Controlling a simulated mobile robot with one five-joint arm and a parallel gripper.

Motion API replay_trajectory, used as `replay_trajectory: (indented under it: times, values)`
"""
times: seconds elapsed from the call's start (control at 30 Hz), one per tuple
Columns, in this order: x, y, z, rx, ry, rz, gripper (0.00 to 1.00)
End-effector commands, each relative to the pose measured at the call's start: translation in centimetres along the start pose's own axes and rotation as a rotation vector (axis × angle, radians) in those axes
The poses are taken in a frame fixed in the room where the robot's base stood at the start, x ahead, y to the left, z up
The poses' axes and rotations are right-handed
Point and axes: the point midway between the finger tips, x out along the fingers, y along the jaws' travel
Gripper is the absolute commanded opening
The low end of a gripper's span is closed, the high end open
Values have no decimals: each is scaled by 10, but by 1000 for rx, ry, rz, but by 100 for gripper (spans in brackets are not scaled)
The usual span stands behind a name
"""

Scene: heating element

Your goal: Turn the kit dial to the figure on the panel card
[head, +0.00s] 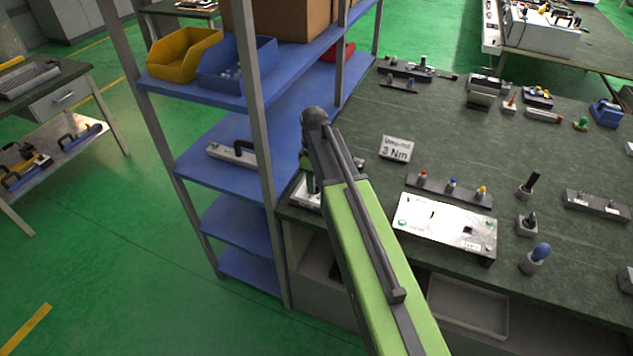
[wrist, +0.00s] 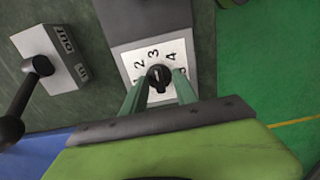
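The kit dial is a dark round knob (wrist: 159,78) on a white numbered plate (wrist: 181,47) in the wrist view. I read 2, 3 and 4 around it; the lower figures are partly hidden by my fingers. A short pale mark shows on the knob, roughly toward the 3, but its exact setting is unclear. My gripper (wrist: 161,80) has its green fingers apart, one on each side of the knob; I cannot tell whether they touch it. In the head view my arm mostly hides the gripper and dial. The panel card (head: 396,149) reads "3 Nm".
A block with a lever (wrist: 52,60), marked OUT and IN, stands left of the dial in the wrist view. In the head view, blue shelving (head: 215,165) stands left of the dark bench (head: 350,120). A white panel (head: 446,224) and several small fixtures are on the bench.

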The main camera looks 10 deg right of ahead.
Motion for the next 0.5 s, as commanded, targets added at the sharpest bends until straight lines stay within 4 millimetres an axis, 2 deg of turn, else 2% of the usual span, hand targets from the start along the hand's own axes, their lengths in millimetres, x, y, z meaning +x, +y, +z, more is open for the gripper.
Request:
replay_trajectory:
  times: [0.27,0.37,0.5]
  values:
    - [-7,1,0,0,1,2,35]
    - [-19,1,0,0,1,2,35]
    - [-45,0,0,0,1,2,35]
